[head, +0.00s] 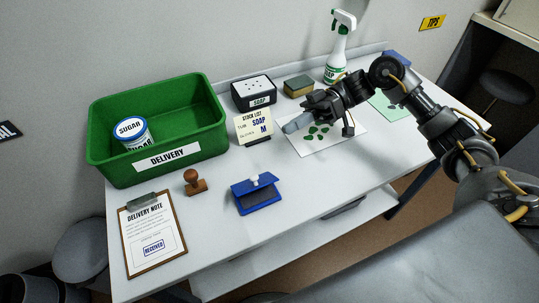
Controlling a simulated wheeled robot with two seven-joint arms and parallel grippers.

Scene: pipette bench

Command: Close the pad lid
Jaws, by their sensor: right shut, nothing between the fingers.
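The blue ink pad (262,204) sits near the front middle of the white table. Its blue lid (240,188), with a white knob, is open and tilted up along the back edge, and the dark pad surface shows in front. My right gripper (292,126) is shut and empty, up and to the right of the pad, over a white sheet with green marks. It is apart from the pad and lid. My left gripper is not in view.
A green delivery bin (205,145) holds a sugar tub (131,129). A wooden stamp (194,182) and a clipboard (170,258) lie left of the pad. A stock list card (252,127), soap box (253,92), sponge (298,85) and spray bottle (338,50) stand behind. Table right of the pad is clear.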

